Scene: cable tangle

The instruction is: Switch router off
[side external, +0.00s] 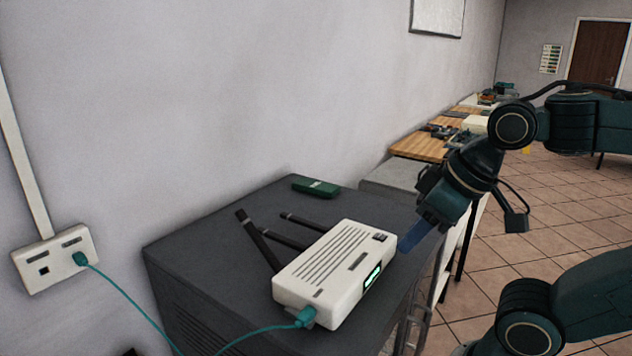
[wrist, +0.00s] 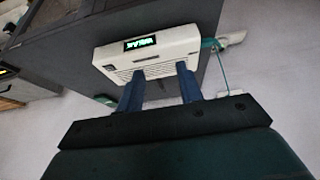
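The white router (side external: 335,268) lies on a dark grey cabinet (side external: 215,243), with three black antennas and a lit green display (side external: 373,277). A small black rocker switch (side external: 380,238) is on its top near the right end; its position is too small to tell. A teal cable plug (side external: 306,316) sits in the near end. My gripper (side external: 411,236) is beside the router's right end, close to the switch. In the wrist view, the two blue fingers of my gripper (wrist: 158,70) are apart with nothing between them, and the router (wrist: 166,50) shows beyond them with its display lit.
The teal cable (side external: 130,305) runs to a white wall socket (side external: 55,260). A small green box (side external: 316,187) lies at the back of the cabinet, near the wall. A wooden workbench (side external: 420,146) with several items stands behind. The air above the router is clear.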

